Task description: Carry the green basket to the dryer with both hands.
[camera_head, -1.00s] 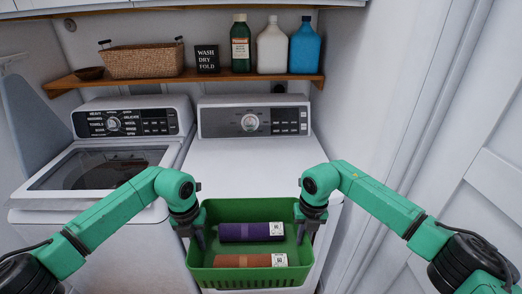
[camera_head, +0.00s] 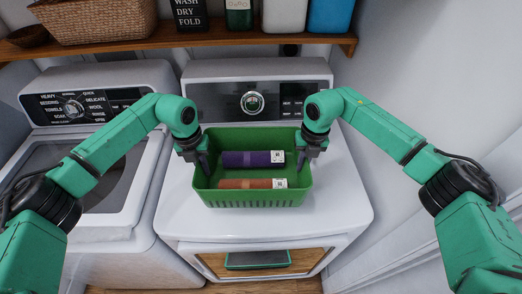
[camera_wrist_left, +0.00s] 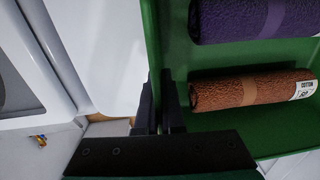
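The green basket (camera_head: 250,193) is in the middle of the head view, over the white top of the dryer (camera_head: 330,190), the right-hand machine. It looks level; I cannot tell whether it touches the top. It holds a purple rolled towel (camera_head: 245,159) and a brown rolled towel (camera_head: 245,184). My left gripper (camera_head: 203,160) is shut on the basket's left wall; the left wrist view shows its fingers (camera_wrist_left: 158,108) on either side of that wall (camera_wrist_left: 154,50). My right gripper (camera_head: 306,157) is at the right wall and appears shut on it, its fingertips partly hidden.
A washer (camera_head: 90,150) with a dark lid window stands left of the dryer. The dryer's control panel (camera_head: 258,98) rises behind the basket, and a wooden shelf (camera_head: 160,40) with a wicker basket (camera_head: 95,18) hangs above. A white wall is on the right. Dryer top is clear around the basket.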

